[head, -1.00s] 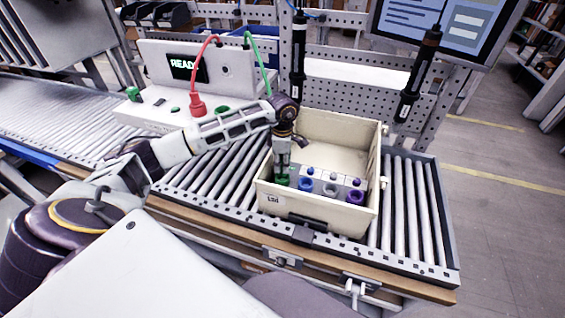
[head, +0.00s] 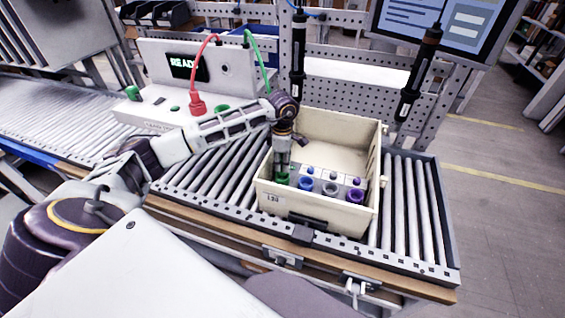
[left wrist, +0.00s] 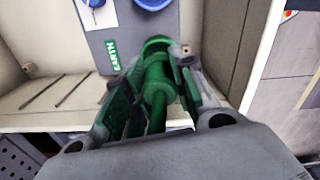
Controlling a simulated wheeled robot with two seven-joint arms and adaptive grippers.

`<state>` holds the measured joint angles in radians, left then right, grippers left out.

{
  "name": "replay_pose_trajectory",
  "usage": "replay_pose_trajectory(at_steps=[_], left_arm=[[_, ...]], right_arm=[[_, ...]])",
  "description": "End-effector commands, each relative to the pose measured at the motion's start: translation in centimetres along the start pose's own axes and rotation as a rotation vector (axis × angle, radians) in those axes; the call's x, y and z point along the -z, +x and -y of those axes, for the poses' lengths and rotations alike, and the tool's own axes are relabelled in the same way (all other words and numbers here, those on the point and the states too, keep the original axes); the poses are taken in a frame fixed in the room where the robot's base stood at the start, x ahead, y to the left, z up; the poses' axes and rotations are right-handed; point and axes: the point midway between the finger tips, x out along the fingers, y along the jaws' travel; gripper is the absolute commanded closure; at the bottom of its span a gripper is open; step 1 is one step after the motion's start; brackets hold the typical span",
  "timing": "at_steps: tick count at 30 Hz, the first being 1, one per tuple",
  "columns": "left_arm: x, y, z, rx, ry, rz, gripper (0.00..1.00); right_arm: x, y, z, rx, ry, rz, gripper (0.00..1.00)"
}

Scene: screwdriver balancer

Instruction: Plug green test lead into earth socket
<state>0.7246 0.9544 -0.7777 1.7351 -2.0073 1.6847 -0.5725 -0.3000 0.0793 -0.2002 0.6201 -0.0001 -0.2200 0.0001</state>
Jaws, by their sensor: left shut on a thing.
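The beige tote (head: 318,212) on the roller conveyor holds a grey socket block (head: 318,180) with a row of coloured sockets. My left gripper (head: 282,172) points down into the tote's left end, over the green earth socket (head: 282,181). In the left wrist view, it is shut on the green plug (left wrist: 157,88) of the test lead. The plug lines up with the green socket ring (left wrist: 156,44), beside the EARTH label (left wrist: 113,57). I cannot tell how deep the plug sits. The green lead (head: 258,60) runs from the tester behind. My right gripper is out of view.
The tester (head: 190,80) with a lit display and a red plug (head: 197,103) stands behind left. The blue socket (head: 306,184) is beside the earth socket. Two dark screwdrivers (head: 298,55) (head: 420,75) hang behind the tote. Rollers right of the tote are clear.

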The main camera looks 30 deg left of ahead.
Motion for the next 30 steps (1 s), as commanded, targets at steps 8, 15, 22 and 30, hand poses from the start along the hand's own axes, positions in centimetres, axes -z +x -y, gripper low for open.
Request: replay_pose_trajectory(at_steps=[8, 15, 22, 30], left_arm=[[0.0, 0.3, 0.0, 0.000, 0.000, 0.000, 0.99], [0.0, 0.6, 0.0, 0.000, 0.000, 0.000, 0.99], [0.0, 1.0, 0.0, 0.000, 0.000, 0.000, 0.99], [0.0, 1.4, 0.0, 0.000, 0.000, 0.000, 0.99]], right_arm=[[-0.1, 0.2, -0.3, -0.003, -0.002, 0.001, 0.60], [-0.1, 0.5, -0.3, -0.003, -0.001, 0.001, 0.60], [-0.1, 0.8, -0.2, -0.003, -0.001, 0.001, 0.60], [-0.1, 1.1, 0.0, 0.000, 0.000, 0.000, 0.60]])
